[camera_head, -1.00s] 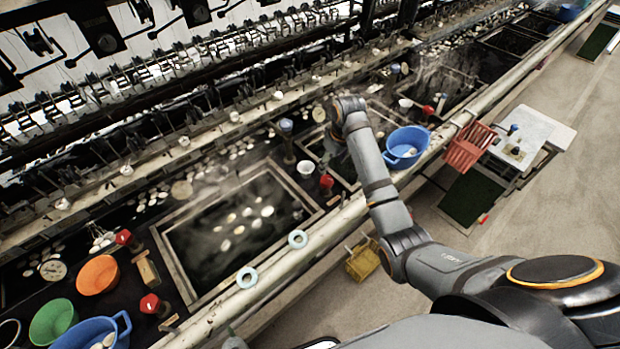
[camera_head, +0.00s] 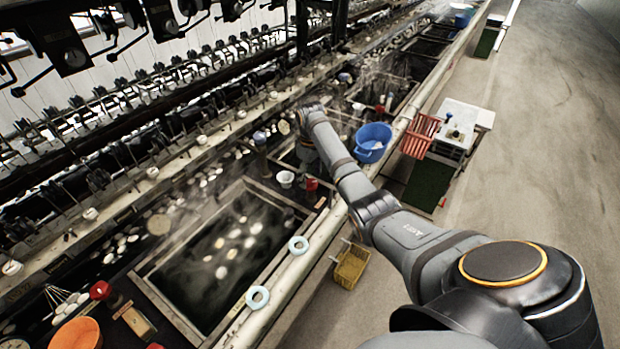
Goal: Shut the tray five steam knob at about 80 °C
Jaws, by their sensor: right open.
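My right arm reaches from the lower right to the basins, and its right gripper (camera_head: 306,156) is over the basin row beyond the near rail. It is small, dark and partly hidden by the wrist. Red steam knobs sit along the row: one knob (camera_head: 311,184) just below the gripper and apart from it, another red knob (camera_head: 100,290) at the lower left, and one (camera_head: 155,346) cut by the bottom edge. I cannot tell which knob belongs to tray five or read any temperature. My left gripper is out of view.
Pale rings (camera_head: 257,297) lie on the rail. The floor on the right is open.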

